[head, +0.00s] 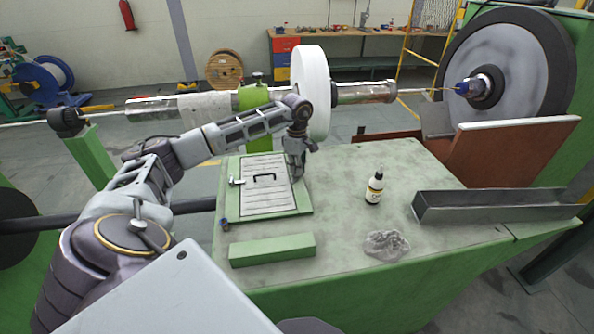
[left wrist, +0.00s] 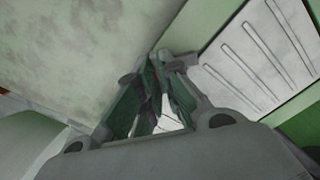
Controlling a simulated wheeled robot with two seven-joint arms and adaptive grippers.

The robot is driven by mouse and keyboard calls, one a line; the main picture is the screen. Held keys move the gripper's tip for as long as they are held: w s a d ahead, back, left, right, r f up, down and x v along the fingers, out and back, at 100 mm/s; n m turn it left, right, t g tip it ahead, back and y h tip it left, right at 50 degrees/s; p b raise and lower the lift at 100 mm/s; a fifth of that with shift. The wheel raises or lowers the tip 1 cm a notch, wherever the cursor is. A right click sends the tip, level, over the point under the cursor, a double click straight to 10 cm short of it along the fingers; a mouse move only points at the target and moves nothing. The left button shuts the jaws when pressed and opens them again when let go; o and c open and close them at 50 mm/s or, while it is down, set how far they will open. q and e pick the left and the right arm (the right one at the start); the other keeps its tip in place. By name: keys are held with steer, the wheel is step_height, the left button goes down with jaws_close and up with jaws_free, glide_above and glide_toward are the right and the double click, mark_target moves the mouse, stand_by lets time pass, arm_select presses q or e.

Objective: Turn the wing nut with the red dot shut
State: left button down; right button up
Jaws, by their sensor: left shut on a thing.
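The ribbed pale cover plate (head: 266,199) with a black handle (head: 264,177) lies in a green frame (head: 284,211) on the bench; its ribs also show in the left wrist view (left wrist: 245,60). A small silver wing nut (head: 236,181) sits at the plate's left edge, and I make out no red dot on it. My left gripper (head: 296,174) points down at the plate's right edge. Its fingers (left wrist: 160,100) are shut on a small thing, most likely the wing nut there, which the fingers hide. My right gripper is out of view.
A green block (head: 272,249) lies in front of the frame. A dropper bottle (head: 374,187), a crumpled clear bag (head: 386,244) and a long grey tray (head: 495,206) stand to the right. A white disc (head: 311,90) rises behind my gripper. The bench middle is free.

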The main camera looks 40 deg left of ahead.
arm_select(q)
steer(key=m+b, duration=0.1)
steer(key=m, duration=0.2)
steer(key=shift+m, duration=0.4)
steer(key=m+b, duration=0.1)
steer(key=m, duration=0.3)
steer(key=shift+m, duration=1.3)
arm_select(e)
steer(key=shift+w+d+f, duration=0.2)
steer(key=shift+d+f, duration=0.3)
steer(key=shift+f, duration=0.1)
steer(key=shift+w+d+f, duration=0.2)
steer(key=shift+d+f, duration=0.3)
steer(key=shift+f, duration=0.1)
arm_select(q)
steer(key=c, duration=1.6)
jaws_free()
step_height(320, 180, up, 12)
